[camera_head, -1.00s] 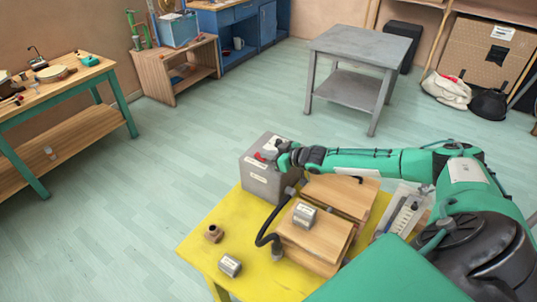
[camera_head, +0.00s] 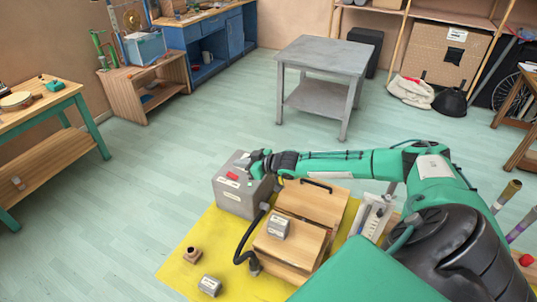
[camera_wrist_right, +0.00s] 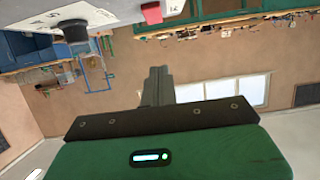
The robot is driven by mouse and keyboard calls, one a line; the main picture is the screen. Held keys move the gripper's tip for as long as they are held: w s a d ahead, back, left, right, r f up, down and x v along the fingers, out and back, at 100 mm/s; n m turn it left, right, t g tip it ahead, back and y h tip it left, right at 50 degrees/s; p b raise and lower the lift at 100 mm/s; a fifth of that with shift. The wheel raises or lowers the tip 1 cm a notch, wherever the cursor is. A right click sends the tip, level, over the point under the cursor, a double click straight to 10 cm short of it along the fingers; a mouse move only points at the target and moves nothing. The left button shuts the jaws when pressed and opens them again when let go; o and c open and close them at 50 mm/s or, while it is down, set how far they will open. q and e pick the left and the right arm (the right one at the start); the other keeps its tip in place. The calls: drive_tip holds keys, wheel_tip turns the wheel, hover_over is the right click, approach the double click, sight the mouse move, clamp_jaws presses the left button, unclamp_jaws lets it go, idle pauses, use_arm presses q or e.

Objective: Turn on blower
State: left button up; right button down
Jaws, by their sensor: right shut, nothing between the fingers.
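The blower appears to be the grey box (camera_head: 241,194) at the back left of the yellow table (camera_head: 196,243). A red switch (camera_head: 232,176) shows on its top face, and a black hose runs near its right side. My right gripper (camera_head: 256,163) is just above the box's back right part, to the right of the switch. In the right wrist view my fingers (camera_wrist_right: 157,85) are closed together and empty. That view shows the box (camera_wrist_right: 115,14) at the top left, with the red switch (camera_wrist_right: 151,13) and a black knob (camera_wrist_right: 73,30), apart from the fingers. My left gripper is out of view.
A wooden box (camera_head: 312,203) with a black handle and a wooden block under a grey labelled piece (camera_head: 277,227) stand right of the blower. A small brown fitting (camera_head: 192,254) and a grey can (camera_head: 210,286) lie in front. A grey table (camera_head: 322,56) stands behind, with open floor between.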

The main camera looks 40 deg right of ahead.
drive_tip(key=s, duration=0.1)
drive_tip(key=s+d+b, duration=0.1)
drive_tip(key=s, duration=0.1)
drive_tip(key=shift+s+d+f+b, duration=0.2)
drive_tip(key=shift+d+f+b, duration=0.05)
drive_tip(key=shift+f+b, duration=0.1)
drive_tip(key=shift+s+d+r, duration=0.1)
drive_tip(key=shift+s, duration=0.25)
drive_tip(key=shift+s+d+r+b, duration=0.1)
drive_tip(key=shift+s+d+b, duration=0.25)
drive_tip(key=shift+s, duration=0.5)
drive_tip(key=shift+s+d+r+b, duration=0.1)
drive_tip(key=shift+s+d+b, duration=0.2)
drive_tip(key=shift+s, duration=0.5)
drive_tip(key=shift+s+d+r+b, duration=0.1)
drive_tip(key=shift+s+d+b, duration=0.25)
drive_tip(key=shift+s, duration=0.5)
